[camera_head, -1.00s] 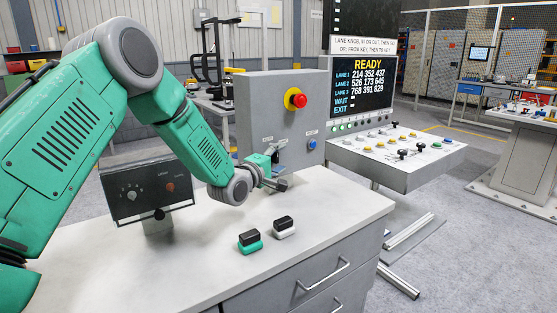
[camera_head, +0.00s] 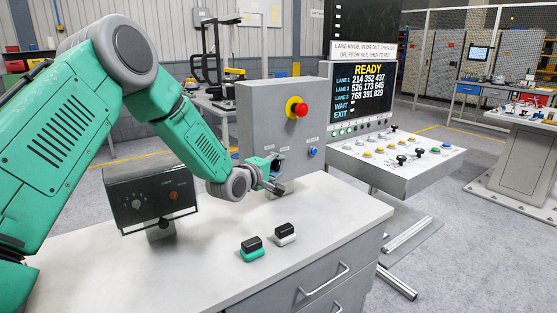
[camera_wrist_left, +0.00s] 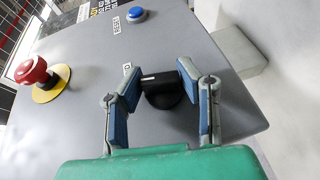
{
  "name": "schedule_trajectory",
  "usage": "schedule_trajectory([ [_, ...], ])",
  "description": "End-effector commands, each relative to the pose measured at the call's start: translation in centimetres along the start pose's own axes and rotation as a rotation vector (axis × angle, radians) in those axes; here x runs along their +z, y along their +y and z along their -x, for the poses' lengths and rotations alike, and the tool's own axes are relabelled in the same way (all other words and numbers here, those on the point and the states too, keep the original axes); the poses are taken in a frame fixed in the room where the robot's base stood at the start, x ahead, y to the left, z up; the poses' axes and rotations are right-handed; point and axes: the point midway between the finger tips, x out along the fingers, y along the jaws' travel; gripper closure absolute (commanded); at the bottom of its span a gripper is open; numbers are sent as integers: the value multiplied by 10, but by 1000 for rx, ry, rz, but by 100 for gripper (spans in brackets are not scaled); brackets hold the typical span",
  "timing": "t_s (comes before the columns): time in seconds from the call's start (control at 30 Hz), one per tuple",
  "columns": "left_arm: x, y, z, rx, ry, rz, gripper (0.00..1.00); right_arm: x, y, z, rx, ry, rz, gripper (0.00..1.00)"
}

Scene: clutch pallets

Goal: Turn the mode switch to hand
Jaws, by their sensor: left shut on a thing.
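The mode switch is a black knob (camera_wrist_left: 163,88) on a grey control box (camera_head: 262,115), seen in the left wrist view. My left gripper (camera_wrist_left: 163,84) has its blue-padded fingers on either side of the knob and is shut on it. In the head view the left gripper (camera_head: 272,174) reaches the lower front of the box and hides the knob. The labels around the knob are mostly hidden, so its setting cannot be read. My right gripper is in neither view.
A red emergency button (camera_head: 296,107) and a blue button (camera_head: 312,151) sit on the same box. A dark two-knob panel (camera_head: 152,193) stands at left. Two small black-topped blocks, one green-based (camera_head: 252,249) and one white-based (camera_head: 285,234), stand on the bench (camera_head: 205,270).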

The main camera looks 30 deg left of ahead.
Motion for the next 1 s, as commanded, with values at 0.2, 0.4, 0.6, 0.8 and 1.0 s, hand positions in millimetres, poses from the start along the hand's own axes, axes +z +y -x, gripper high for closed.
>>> schedule_trajectory([
  [0.2,-4,8,2,-182,8,-71,98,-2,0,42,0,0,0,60],
  [0.4,-3,8,1,-358,7,-145,98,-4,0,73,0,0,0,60],
  [0.6,-3,9,0,-522,6,-219,98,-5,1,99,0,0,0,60],
  [0.8,-2,9,-1,-657,7,-277,98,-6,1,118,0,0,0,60],
  [1.0,-2,8,-1,-751,7,-315,98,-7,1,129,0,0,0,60],
])
